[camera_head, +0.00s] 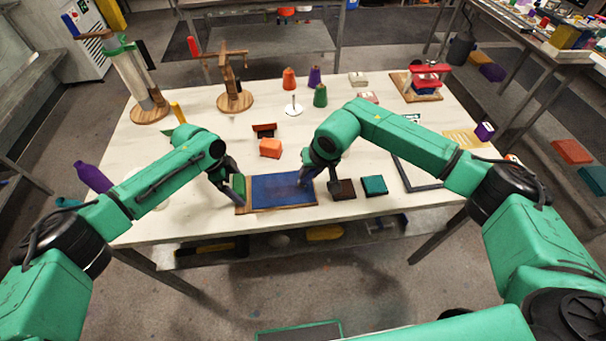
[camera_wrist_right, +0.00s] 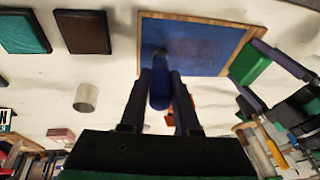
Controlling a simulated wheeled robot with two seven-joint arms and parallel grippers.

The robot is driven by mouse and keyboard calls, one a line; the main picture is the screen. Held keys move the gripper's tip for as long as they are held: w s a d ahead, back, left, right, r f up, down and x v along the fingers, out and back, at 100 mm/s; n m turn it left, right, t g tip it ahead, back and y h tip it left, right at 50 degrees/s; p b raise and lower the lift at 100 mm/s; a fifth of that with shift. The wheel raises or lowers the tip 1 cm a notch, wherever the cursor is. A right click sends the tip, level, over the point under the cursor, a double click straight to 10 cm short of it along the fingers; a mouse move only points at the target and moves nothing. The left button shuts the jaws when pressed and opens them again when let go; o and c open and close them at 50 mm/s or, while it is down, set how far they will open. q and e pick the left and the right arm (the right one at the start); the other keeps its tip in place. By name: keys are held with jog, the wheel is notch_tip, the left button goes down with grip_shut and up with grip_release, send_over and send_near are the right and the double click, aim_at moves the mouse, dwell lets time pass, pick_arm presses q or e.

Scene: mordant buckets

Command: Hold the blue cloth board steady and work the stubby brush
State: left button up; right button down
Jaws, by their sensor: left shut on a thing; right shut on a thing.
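The blue cloth board (camera_head: 283,192) lies flat near the table's front edge, a blue panel on a wooden base with a green block (camera_head: 239,186) at its left end. The board also shows in the wrist view (camera_wrist_right: 200,45). My left gripper (camera_head: 238,198) is shut on the green block at that end. My right gripper (camera_head: 308,184) is over the board's right part, shut on the stubby brush, whose blue body (camera_wrist_right: 158,92) shows between the fingers in the wrist view. The brush points at a darker patch on the cloth; its bristle end is unclear. The head view mostly hides the brush.
A brown pad (camera_head: 342,190) and a teal pad (camera_head: 374,185) lie right of the board, with a dark frame (camera_head: 418,174) beyond. An orange block (camera_head: 270,148) sits behind the board. Thread cones (camera_head: 320,96) and a wooden stand (camera_head: 235,100) are farther back.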

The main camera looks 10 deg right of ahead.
jog(key=shift+a, duration=5.4)
jog(key=shift+w+a, duration=0.35)
jog(key=shift+w, duration=0.1)
jog(key=shift+d, duration=5.7)
jog(key=shift+r, duration=4.05)
jog(key=shift+a, duration=0.1)
jog(key=a+r+m+t+y, duration=0.2)
jog(key=a+r+m, duration=0.1)
jog(key=a+m, duration=0.65)
jog(key=shift+n+h, duration=0.25)
jog(key=shift+h, duration=0.05)
jog(key=shift+s+a+f, duration=0.1)
jog(key=shift+s+f, duration=0.05)
jog(key=shift+f, duration=0.6)
jog(key=shift+s+a+f, duration=0.1)
jog(key=shift+f, duration=0.65)
jog(key=shift+s+a+f, duration=0.1)
jog(key=shift+s+f, duration=0.05)
jog(key=shift+f, duration=0.6)
jog(key=shift+r+t, duration=0.1)
jog(key=shift+t, duration=0.2)
